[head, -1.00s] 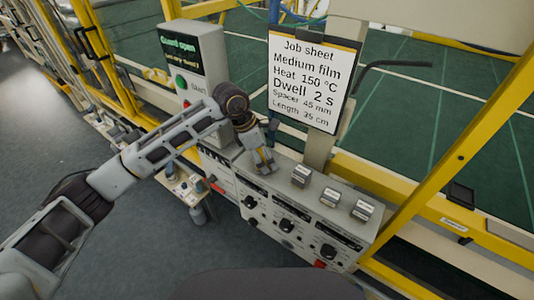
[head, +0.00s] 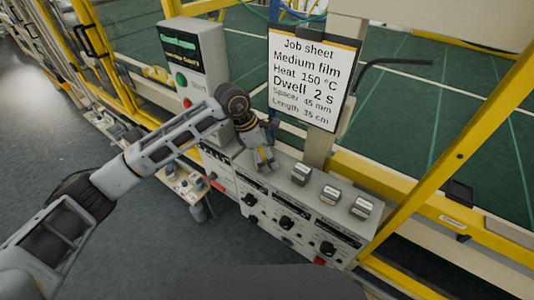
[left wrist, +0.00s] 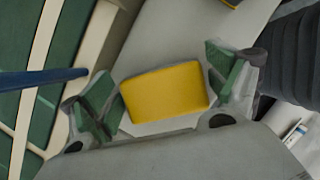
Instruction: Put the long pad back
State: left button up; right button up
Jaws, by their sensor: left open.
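A yellow rectangular block (left wrist: 165,92) lies on the pale console top in the left wrist view. I cannot tell whether it is the long pad. My left gripper (left wrist: 167,90) is open, with one green-padded finger on each side of the block and gaps between them. In the head view my left gripper (head: 264,164) points down at the left end of the console top and mostly hides what is beneath it. Three small blocks stand in a row to its right: one (head: 301,174), a second (head: 330,195) and a third (head: 361,208). My right gripper is out of view.
The console (head: 285,222) has knobs and displays on its front. A job sheet (head: 308,82) stands behind it, reading medium film, length 35 cm. A control box (head: 196,75) with green and red buttons stands at the left. A yellow frame post (head: 455,145) rises at the right.

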pick_arm(q)
jog(key=shift+r, duration=0.2)
jog(key=b+v, duration=0.2)
jog(key=v, duration=1)
dwell(0.7)
